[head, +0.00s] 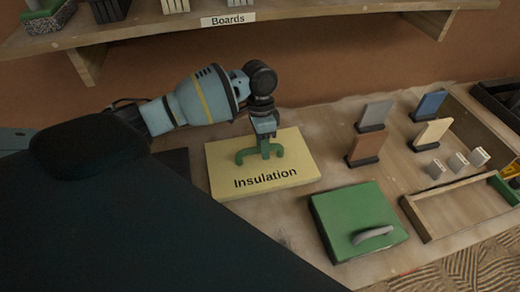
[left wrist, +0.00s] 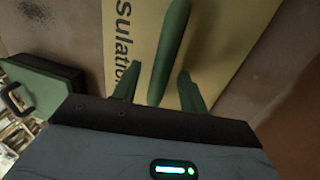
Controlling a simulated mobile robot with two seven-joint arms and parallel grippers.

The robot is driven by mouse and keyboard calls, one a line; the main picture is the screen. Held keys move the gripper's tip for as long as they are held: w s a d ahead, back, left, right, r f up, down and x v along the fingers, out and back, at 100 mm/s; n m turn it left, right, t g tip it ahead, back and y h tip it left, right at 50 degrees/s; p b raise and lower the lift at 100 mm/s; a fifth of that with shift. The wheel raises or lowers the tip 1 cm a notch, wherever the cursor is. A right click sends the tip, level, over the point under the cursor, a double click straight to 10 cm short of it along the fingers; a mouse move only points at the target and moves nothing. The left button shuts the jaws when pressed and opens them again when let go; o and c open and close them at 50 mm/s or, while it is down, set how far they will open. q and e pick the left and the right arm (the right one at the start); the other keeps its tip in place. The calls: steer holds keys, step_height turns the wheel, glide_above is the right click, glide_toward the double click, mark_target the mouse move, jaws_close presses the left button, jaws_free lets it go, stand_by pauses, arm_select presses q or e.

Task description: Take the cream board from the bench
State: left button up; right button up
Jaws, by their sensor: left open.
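A pale cream-yellow board marked "Insulation" (head: 238,183) lies flat on the bench; it also fills the middle of the left wrist view (left wrist: 232,50). My left gripper (head: 260,155) is over this board, its green fingers open and pointing down. A smaller cream board (head: 432,132) stands upright in a dark foot at the right, apart from the gripper. My right gripper is out of view.
Brown (head: 365,147), grey (head: 375,113) and blue (head: 430,104) upright boards stand nearby. A green lidded case (head: 345,205) with a grey handle lies in front, beside a wooden tray (head: 420,215). A shelf labelled "Boards" (head: 300,12) overhangs the back. Small pale blocks (head: 458,161) sit at right.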

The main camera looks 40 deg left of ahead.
arm_select(q)
steer(key=shift+s+d+f, duration=0.1)
steer(key=shift+s+f, duration=0.05)
steer(key=shift+f, duration=0.75)
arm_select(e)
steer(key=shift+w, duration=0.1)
arm_select(q)
jaws_close()
steer(key=shift+r, duration=0.2)
